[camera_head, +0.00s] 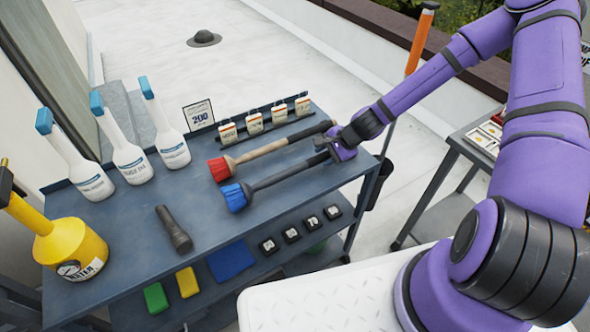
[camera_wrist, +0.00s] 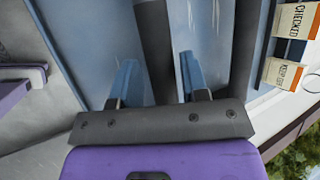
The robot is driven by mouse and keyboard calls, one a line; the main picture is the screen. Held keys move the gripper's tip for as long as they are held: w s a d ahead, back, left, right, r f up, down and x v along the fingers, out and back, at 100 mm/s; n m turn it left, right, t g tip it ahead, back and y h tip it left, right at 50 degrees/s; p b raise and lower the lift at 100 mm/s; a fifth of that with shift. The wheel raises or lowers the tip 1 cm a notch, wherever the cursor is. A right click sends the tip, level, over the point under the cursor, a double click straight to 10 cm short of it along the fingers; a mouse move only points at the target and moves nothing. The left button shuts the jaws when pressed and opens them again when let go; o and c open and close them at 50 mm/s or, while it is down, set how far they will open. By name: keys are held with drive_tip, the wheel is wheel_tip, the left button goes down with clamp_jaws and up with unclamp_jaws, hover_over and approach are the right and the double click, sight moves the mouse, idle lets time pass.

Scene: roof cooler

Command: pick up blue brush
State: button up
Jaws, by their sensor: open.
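The blue brush lies on the upper shelf of the blue-grey cart, with its blue bristles (camera_head: 236,196) toward the left and its dark handle (camera_head: 285,177) running right and back. My gripper (camera_head: 335,152) is low over the handle's right end. In the wrist view the jaws (camera_wrist: 158,78) are open, one finger on each side of a dark band that looks like the handle (camera_wrist: 157,40). I cannot tell whether either finger touches it. The handle's far end is hidden by my gripper.
A red brush (camera_head: 221,168) lies just behind, its dark handle end close to my gripper. Tagged items (camera_head: 254,122) stand along the shelf's back edge. White spray bottles (camera_head: 128,157), a yellow can (camera_head: 72,248) and a black flashlight (camera_head: 174,230) stand or lie left. A second cart (camera_head: 445,185) is right.

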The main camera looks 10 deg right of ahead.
drive_tip(key=shift+x, duration=1.15)
drive_tip(key=shift+c, duration=0.5)
clamp_jaws()
drive_tip(key=shift+r, duration=0.25)
